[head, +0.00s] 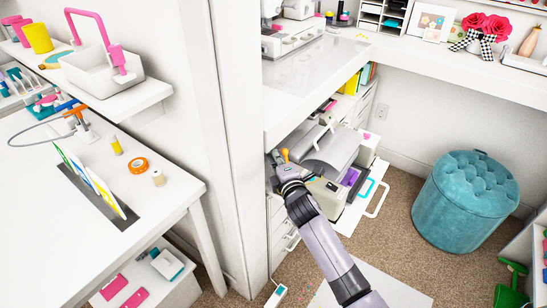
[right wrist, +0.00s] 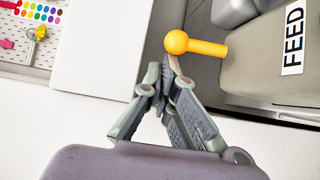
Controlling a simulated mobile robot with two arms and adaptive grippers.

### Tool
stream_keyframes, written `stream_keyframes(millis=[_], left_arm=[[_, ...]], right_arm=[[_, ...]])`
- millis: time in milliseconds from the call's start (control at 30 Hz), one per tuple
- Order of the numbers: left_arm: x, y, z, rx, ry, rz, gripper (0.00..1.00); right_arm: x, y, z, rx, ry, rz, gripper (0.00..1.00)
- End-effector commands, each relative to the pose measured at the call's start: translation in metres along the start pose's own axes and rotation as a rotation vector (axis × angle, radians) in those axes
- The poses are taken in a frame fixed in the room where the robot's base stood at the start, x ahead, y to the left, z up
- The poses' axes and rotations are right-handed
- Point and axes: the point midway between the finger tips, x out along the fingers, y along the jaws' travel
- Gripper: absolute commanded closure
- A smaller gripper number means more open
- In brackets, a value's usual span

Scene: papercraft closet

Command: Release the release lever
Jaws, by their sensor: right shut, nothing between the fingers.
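A lever with a yellow-orange knob (head: 284,154) sticks out from the left side of a grey machine (head: 328,150) on a pull-out shelf under the counter. I take it as the release lever; no label naming it shows. In the right wrist view the knob (right wrist: 190,43) lies just beyond my fingertips, beside a body panel (right wrist: 262,72) with a "FEED" label (right wrist: 293,41). In the head view my right gripper (head: 275,160) is at the machine's left side. My left gripper is not in view.
White drawers (head: 287,232) stand below and left of the machine, and the white counter (head: 310,75) overhangs behind it. A teal tufted stool (head: 467,195) stands on the carpet at right. A white table (head: 80,185) with craft items fills the left.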

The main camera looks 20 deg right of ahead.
Motion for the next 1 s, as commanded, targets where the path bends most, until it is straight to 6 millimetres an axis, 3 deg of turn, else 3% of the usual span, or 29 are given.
stream_keyframes(millis=[533, 1000], left_arm=[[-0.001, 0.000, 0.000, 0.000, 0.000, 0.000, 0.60], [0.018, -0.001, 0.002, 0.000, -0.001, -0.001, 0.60]], right_arm=[[-0.011, -0.001, 0.009, -0.004, -0.002, -0.002, 1.00], [-0.026, -0.006, 0.021, 0.075, -0.001, 0.100, 1.00]])
